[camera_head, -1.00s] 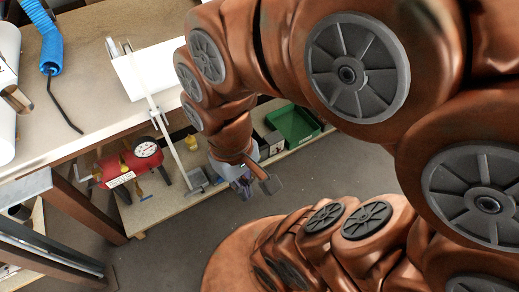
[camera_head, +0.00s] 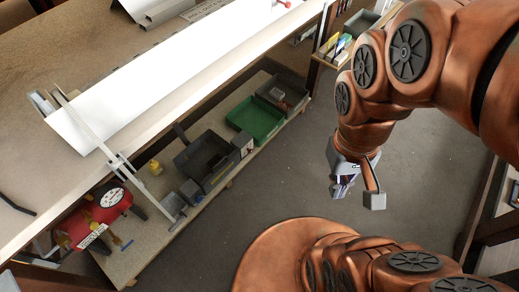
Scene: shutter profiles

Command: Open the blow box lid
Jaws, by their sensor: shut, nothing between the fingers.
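I cannot make out for certain a blow box or its lid in the head view. My gripper (camera_head: 344,187) hangs from my copper-coloured arm at right of centre, above the open grey floor. It is shut and empty, well to the right of the bench and its lower shelf, touching nothing. Its fingertips are small and partly hidden by its own body.
A long white profile (camera_head: 190,65) lies on the workbench (camera_head: 45,70). The floor (camera_head: 265,195) beside the shelf is clear.

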